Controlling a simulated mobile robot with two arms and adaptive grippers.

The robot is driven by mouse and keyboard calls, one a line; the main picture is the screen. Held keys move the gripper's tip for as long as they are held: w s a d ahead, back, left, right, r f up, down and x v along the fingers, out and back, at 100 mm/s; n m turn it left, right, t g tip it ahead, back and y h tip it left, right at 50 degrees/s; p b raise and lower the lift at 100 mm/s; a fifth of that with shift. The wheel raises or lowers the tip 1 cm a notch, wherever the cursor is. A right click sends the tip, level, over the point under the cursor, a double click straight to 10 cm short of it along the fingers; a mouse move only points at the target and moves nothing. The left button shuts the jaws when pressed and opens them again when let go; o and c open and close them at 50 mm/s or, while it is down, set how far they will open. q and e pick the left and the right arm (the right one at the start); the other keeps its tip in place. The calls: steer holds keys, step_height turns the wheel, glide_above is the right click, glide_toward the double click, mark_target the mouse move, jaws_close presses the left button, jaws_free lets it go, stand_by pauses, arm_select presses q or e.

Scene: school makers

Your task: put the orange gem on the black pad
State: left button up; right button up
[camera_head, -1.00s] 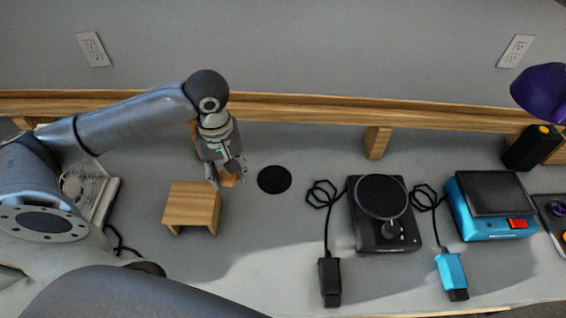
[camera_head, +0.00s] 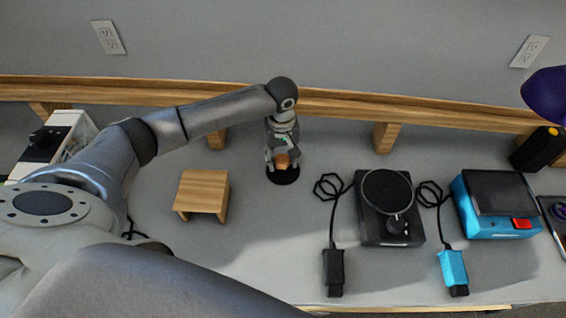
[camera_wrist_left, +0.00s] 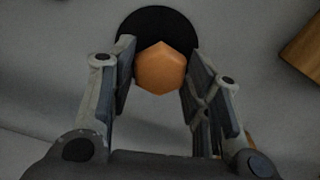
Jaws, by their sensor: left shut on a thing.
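The orange gem (camera_head: 282,160) is between the fingers of my left gripper (camera_head: 281,164), which is shut on it. In the left wrist view the gem (camera_wrist_left: 161,69) shows as a faceted orange lump between the two fingers (camera_wrist_left: 160,85). The black pad (camera_head: 284,177) is a flat dark disc on the table, right below the gem in the head view. In the left wrist view the pad (camera_wrist_left: 150,22) lies behind the gem and is partly hidden by it. I cannot tell whether the gem touches the pad. My right gripper is not in view.
A small wooden stand (camera_head: 204,190) is left of the pad. A black device with a round plate (camera_head: 388,193) and its cable (camera_head: 333,195) are to the right, with a blue device (camera_head: 496,205) beyond. A wooden rail (camera_head: 350,104) runs along the back.

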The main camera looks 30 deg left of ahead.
mark_target(283, 159)
arm_select(q)
steer(key=shift+w+d+f, duration=0.15)
steer(key=shift+w+f, duration=0.1)
steer(key=shift+f, duration=0.05)
steer(key=shift+f+p, duration=0.35)
steer(key=shift+f, duration=1.15)
steer(key=shift+s+f, duration=0.1)
steer(key=o, duration=1)
steer(key=shift+c, duration=0.2)
step_height(283, 159, up, 12)
steer(key=shift+r+b, duration=0.15)
steer(key=shift+b, duration=0.45)
